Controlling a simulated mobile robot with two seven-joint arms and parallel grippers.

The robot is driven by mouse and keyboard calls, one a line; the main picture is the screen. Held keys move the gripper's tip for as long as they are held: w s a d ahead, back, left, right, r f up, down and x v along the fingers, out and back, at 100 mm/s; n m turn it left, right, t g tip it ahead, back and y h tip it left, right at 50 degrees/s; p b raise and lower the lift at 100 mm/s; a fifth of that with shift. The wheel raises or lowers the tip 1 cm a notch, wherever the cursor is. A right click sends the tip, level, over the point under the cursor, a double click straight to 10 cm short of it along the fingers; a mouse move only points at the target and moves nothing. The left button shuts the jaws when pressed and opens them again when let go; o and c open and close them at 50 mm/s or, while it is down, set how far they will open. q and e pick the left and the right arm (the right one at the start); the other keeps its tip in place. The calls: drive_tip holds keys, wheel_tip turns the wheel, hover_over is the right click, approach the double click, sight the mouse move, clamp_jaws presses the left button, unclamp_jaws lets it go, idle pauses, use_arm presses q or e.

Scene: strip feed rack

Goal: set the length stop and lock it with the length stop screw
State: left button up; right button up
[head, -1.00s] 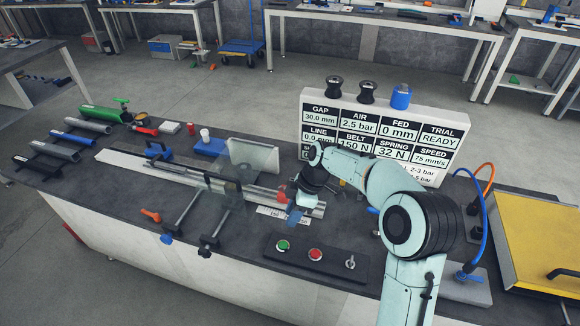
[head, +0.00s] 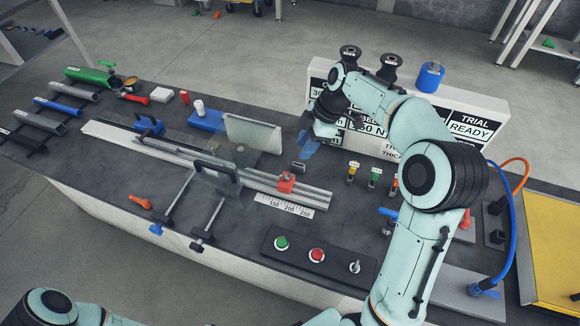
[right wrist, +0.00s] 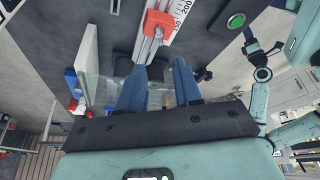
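The red length stop (head: 286,182) sits on the pale rail (head: 318,199), near its right end and beside the white scale (head: 283,207). In the right wrist view the red stop (right wrist: 157,22) is at the top, beyond my fingertips. A small pale round part shows on it; I cannot tell whether this is the length stop screw. My right gripper (head: 308,148) is behind and above the rail, apart from the stop. Its blue fingers (right wrist: 158,90) are spread with nothing between them. My left gripper is outside the head view; a dark arm end (right wrist: 260,48) in the right wrist view may be it, its fingers unclear.
A clear guard with a black handle (head: 212,166) stands over the rail's middle. A button panel (head: 318,256) lies in front. The white display board (head: 470,122) stands close behind my right gripper. Small coloured-top parts (head: 375,178) stand to its right.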

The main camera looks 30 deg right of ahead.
sight(287, 174)
drive_tip(key=x, duration=1.1)
drive_tip(key=shift+f, duration=0.3)
clamp_jaws()
